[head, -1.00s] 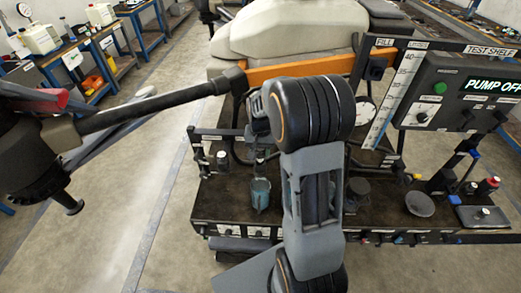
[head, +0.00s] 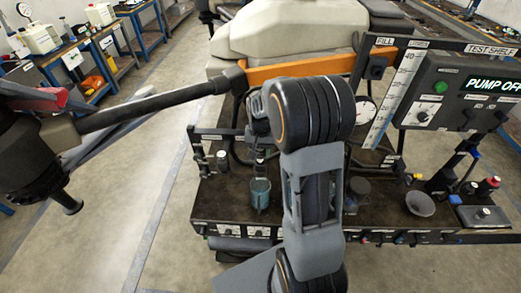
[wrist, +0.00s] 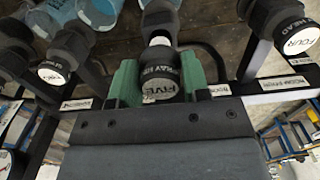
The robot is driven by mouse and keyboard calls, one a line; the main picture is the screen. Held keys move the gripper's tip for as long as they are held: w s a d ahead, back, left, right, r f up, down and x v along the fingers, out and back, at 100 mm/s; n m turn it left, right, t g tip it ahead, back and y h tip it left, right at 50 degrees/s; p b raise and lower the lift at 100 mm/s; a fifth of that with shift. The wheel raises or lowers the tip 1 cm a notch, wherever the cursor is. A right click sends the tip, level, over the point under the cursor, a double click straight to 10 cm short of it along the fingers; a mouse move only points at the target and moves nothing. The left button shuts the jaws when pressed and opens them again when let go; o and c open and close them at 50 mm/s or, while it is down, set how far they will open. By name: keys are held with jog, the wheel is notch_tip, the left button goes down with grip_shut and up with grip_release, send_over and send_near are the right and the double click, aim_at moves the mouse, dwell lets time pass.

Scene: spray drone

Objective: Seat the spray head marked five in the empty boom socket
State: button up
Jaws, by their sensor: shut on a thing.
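The spray head marked five (wrist: 160,86) is dark, with a white label on its end, and sits in the lower middle of the wrist view. My gripper (wrist: 159,82) is shut on it, with a green finger pad on each side. In the head view my arm hides most of the gripper and I cannot make out the held head. A spray head marked four (wrist: 298,38) is at the upper right of the wrist view, apart from my gripper. I cannot make out the empty boom socket in either view.
In the head view a blue cup (head: 260,194) stands on the dark bench close below my wrist. A funnel (head: 420,204) and the pump panel (head: 455,92) are at the right. A drone arm (head: 150,104) crosses the left. More dark heads (wrist: 56,66) line the wrist view's left.

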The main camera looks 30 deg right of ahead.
aim_at(260, 157)
jog(key=shift+f+b, duration=1.4)
jog(key=shift+f, duration=0.55)
jog(key=o, duration=1.3)
jog(key=shift+r, duration=0.15)
notch_tip(260, 157, up, 14)
jog(key=shift+s+f+b, duration=0.1)
jog(key=shift+f+b, duration=0.05)
jog(key=shift+b, duration=0.3)
